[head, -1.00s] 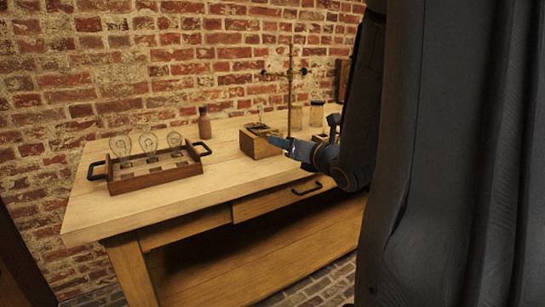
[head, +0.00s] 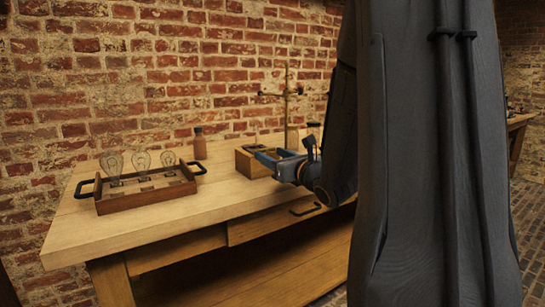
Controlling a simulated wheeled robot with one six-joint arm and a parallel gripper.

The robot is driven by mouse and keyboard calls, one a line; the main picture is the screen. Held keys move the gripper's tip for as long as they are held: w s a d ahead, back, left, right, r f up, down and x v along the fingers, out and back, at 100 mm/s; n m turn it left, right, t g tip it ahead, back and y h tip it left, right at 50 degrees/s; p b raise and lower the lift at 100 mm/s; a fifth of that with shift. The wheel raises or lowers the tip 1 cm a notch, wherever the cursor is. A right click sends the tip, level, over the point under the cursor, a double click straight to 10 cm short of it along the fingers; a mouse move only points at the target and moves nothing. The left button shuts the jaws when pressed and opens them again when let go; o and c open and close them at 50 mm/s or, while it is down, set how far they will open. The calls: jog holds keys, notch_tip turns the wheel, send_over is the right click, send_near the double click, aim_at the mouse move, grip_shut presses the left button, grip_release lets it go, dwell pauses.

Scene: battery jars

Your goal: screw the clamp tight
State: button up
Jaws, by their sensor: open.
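A brass stand (head: 287,110) rises from the back of the workbench, with a cross-arm and clamp fittings (head: 299,91) near its top. My gripper (head: 262,154) is low over the bench, in front of the stand, with its blue fingers at the wooden box (head: 246,163). The jaws are open and I see nothing between them. The fingers overlap the box in the picture, so I cannot tell whether they touch it. My arm hides part of the bench to the right.
A wooden tray (head: 118,206) with black handles and several glass bulbs stands at the left of the workbench (head: 185,223). A brown bottle (head: 199,145) is near the brick wall. A jar (head: 314,129) shows partly behind my arm. The bench's front left is clear.

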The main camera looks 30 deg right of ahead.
jog(key=shift+w, duration=0.1)
jog(key=c, duration=1)
jog(key=shift+c, duration=0.2)
